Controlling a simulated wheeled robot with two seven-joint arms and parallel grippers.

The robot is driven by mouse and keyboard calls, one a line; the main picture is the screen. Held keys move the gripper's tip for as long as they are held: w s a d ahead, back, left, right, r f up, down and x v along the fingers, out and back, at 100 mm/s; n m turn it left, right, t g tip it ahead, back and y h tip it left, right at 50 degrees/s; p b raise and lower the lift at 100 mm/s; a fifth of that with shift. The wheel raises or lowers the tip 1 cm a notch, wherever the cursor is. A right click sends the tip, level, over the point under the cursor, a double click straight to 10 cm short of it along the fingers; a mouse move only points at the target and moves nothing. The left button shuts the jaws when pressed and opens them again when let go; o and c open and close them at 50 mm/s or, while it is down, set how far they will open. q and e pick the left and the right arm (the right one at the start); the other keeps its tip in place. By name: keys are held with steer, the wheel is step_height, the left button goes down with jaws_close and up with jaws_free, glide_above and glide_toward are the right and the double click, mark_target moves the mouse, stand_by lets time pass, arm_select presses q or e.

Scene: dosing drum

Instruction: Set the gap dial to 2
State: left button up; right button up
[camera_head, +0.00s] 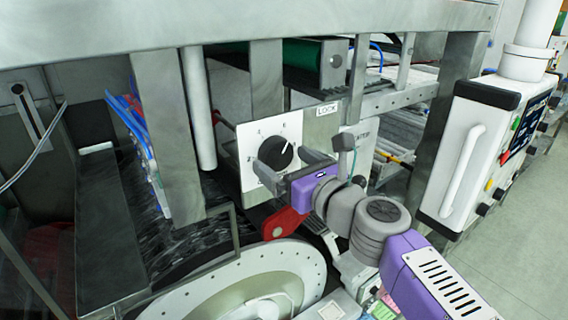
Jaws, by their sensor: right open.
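The gap dial (282,147) is a round black knob on a white plate (253,136) with figures around it. A pale mark on the knob points to the upper right, near the figure 6. The 2 is at the left of the plate. My right gripper (280,157) is open in front of the plate, with its grey fingers near the knob's lower left and right. It hides the lower part of the dial scale. I cannot tell whether the fingers touch the knob. My left gripper is not in view.
A LOCK label (326,109) and a small dark-headed lever (343,143) are right of the dial. A red lever (284,223) hangs below my gripper. Grey frame posts (266,80) stand around the panel. A white control box (466,155) is at the right.

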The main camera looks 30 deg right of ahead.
steer(key=shift+w, duration=0.35)
steer(key=shift+c, duration=0.2)
steer(key=c, duration=1)
